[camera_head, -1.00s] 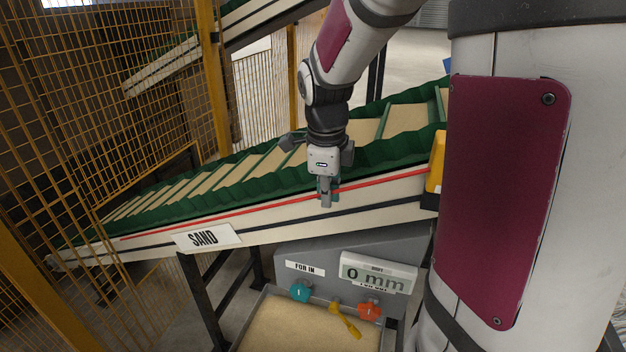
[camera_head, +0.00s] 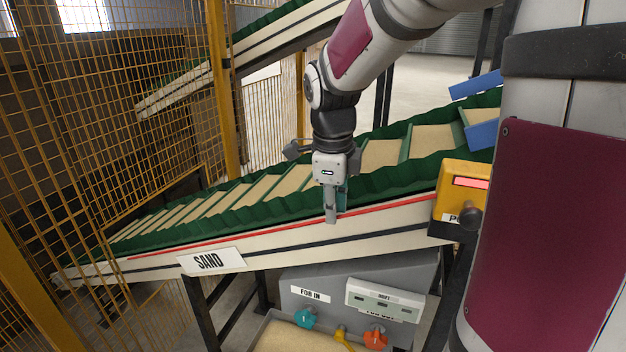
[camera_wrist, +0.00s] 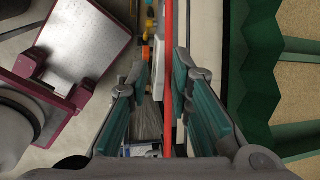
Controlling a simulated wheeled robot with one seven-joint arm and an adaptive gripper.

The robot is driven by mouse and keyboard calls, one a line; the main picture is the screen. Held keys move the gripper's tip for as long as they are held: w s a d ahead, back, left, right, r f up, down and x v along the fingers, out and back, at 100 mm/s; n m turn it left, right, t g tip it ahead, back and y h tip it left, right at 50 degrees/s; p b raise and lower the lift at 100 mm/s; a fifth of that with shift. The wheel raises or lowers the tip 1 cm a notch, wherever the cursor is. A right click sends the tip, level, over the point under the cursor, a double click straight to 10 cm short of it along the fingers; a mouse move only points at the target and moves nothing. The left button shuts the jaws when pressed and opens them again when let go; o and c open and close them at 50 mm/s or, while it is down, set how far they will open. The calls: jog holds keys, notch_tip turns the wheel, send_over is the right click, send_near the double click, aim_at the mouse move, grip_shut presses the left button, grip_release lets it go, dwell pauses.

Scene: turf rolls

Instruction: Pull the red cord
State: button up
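The red cord (camera_head: 400,201) runs along the upper side of the cream conveyor frame, sloping up to the right toward a yellow box (camera_head: 461,192). My gripper (camera_head: 331,214) points down at the cord near its middle, and its fingers hide a short stretch there. In the wrist view the cord (camera_wrist: 168,70) runs lengthwise between my two teal-padded fingers. The fingers stand apart with gaps to the cord on both sides, so my gripper is open (camera_wrist: 160,85). Whether the fingertips reach past the cord in depth I cannot tell.
The green-sided sand conveyor (camera_head: 235,195) lies just behind the cord. A SAND sign (camera_head: 211,261) hangs on its side. Below are a grey panel with a display (camera_head: 384,300), a teal knob (camera_head: 304,318) and an orange knob (camera_head: 375,338). Yellow mesh fencing (camera_head: 120,110) stands at left.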

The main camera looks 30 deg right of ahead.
notch_tip(320, 180, up, 8)
jog(key=s, duration=0.1)
jog(key=shift+a, duration=0.45)
jog(key=shift+f, duration=0.1)
